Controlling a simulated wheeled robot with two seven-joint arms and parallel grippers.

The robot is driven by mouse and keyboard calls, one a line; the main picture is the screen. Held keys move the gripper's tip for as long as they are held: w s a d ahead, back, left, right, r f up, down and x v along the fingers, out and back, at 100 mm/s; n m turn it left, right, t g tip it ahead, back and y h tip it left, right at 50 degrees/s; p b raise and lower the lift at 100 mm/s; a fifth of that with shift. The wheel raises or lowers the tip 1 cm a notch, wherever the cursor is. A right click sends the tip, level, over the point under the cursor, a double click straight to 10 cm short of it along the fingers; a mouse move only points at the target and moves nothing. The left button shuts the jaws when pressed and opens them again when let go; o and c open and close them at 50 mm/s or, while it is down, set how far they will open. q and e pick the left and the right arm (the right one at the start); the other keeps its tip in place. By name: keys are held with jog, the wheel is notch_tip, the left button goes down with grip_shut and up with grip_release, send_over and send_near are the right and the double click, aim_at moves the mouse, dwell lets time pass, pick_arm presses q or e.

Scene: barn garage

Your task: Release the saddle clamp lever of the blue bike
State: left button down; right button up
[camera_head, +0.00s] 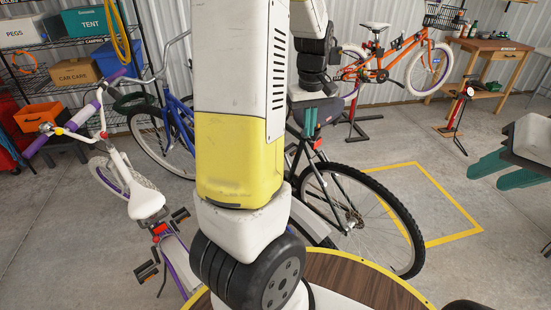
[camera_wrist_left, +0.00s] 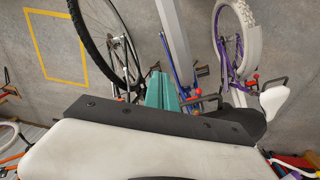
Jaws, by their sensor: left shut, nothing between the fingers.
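The blue bike (camera_head: 179,122) stands left of centre in the head view, with its rear part behind my left arm. Some blue frame (camera_wrist_left: 184,76) shows in the left wrist view. I cannot make out its saddle or clamp lever for certain. My left gripper (camera_head: 309,119) has teal fingers, shut and empty. They sit close beside a dark saddle (camera_head: 328,109) above a black-tyred wheel; I cannot tell contact. The fingers also show in the left wrist view (camera_wrist_left: 162,91), with small red levers near them. My right gripper (camera_head: 485,176) is open and empty at the right.
A white and purple bike (camera_head: 147,200) stands at the left. A black-tyred wheel (camera_head: 408,235) stands right of my left arm. An orange bike (camera_head: 385,68) and a wooden table (camera_head: 492,46) are behind. The yellow floor square (camera_head: 455,238) is mostly clear.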

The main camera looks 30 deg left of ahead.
pick_arm(q)
jog(key=w+a+f+n+g+y, duration=0.1)
jog(key=w+a+f+y, duration=0.1)
jog(key=f, duration=0.5)
jog(key=w+a+f+n+g+y, duration=0.1)
jog(key=w+a+f+n+y, duration=0.1)
jog(key=a+f, duration=0.4)
jog(key=w+a+f+n+g+y, duration=0.2)
jog(key=w+a+f+y, duration=0.2)
jog(key=f, duration=0.5)
jog(key=shift+w+a+f, duration=0.15)
jog(key=shift+w+a, duration=0.45)
jog(key=shift+w, duration=0.35)
jog(key=x, duration=0.3)
jog(key=s+r+x, duration=0.1)
jog(key=x, duration=0.3)
jog(key=s+x, duration=0.1)
jog(key=x, duration=0.3)
jog(key=shift+s+a+r, duration=0.15)
jog(key=shift+a, duration=0.25)
jog(key=shift+s+a, duration=0.35)
jog(key=shift+s, duration=0.15)
